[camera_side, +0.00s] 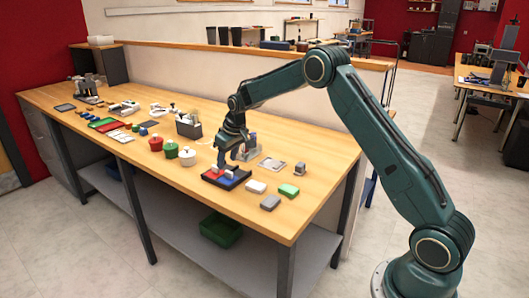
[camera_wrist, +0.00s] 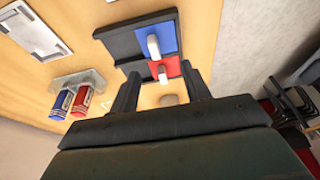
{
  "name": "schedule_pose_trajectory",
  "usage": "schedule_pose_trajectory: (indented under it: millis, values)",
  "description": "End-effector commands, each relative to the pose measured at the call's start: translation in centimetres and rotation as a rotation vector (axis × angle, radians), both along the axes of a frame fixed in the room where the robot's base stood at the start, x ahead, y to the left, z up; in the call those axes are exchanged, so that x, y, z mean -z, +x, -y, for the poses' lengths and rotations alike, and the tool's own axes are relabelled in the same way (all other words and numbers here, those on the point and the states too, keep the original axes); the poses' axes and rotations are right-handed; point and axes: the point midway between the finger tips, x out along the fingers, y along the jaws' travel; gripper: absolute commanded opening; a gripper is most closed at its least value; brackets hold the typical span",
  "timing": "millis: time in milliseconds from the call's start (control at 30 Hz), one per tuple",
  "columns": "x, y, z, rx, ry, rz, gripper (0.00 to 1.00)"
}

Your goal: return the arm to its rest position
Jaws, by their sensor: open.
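My gripper (camera_side: 232,160) is open above the wooden workbench, toward its near right part. Its two fingers (camera_wrist: 160,69) show spread and empty in the wrist view. Just below them is a black tray (camera_wrist: 122,43) with a blue pad and a red pad, each with a small white piece on it. The tray also shows in the side view (camera_side: 238,182), close under the fingertips. I cannot tell whether the fingertips touch it. My arm is stretched out from the right over the bench.
A red and blue pair of small items (camera_wrist: 70,101) lies left of the fingers. Green (camera_side: 289,190), white (camera_side: 256,186) and grey (camera_side: 270,202) blocks lie right of the tray. White (camera_side: 187,157) and green (camera_side: 171,149) pots stand left. A low wall (camera_side: 200,75) backs the bench.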

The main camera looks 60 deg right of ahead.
Motion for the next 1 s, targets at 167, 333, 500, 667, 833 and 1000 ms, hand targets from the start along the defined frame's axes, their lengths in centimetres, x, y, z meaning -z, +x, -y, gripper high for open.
schedule_pose_trajectory:
  millis: [167, 333, 500, 667, 833, 1000]
  values:
    - [-0.4, 0.0, 0.0, 0.0, 0.0, 0.0, 0.47]
    - [-0.5, 0.0, 0.0, 0.0, 0.0, 0.0, 0.47]
    - [-0.7, -0.1, -0.1, 0.0, 0.0, 0.002, 0.47]
    - [-2.2, -0.7, -0.6, -0.001, -0.003, 0.008, 0.47]
    - [-5.3, -2.4, -1.8, -0.001, -0.006, 0.021, 0.47]
    - [-9.0, -5.0, -3.4, -0.002, -0.01, 0.036, 0.47]
